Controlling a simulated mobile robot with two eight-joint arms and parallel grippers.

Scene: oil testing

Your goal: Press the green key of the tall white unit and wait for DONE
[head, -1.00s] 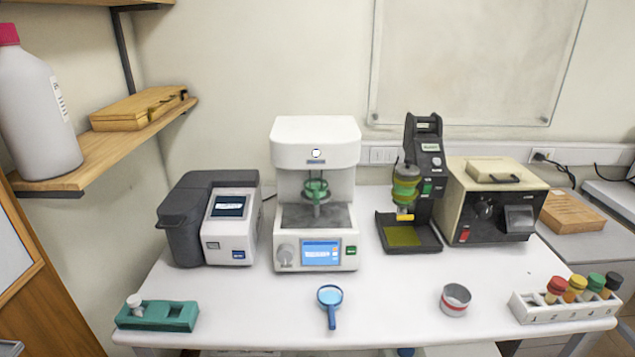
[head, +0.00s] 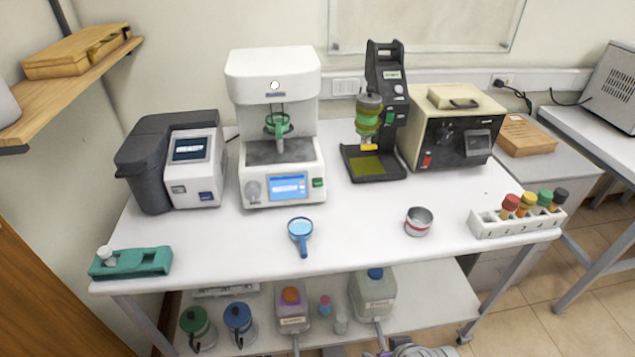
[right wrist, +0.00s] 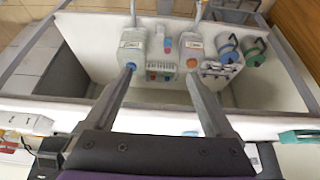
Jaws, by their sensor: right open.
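The tall white unit (head: 273,75) stands on the white table in the head view, upright, near the middle back. Its green key (head: 318,183) is on the lower front, just right of a lit blue screen (head: 287,186). The screen's text is too small to read. A green-ringed part (head: 277,125) hangs inside the unit's open bay. My right gripper (right wrist: 158,72) is open and empty in the right wrist view, apart from the unit. The unit is not recognisable in that view. My left gripper is in neither current view.
A dark grey device (head: 172,165) stands left of the unit; a black stand (head: 388,75) and beige box (head: 455,125) stand right. A blue magnifier (head: 300,232), metal cup (head: 418,222), green rack (head: 130,263) and white vial rack (head: 515,222) line the front. Bottles fill the lower shelf.

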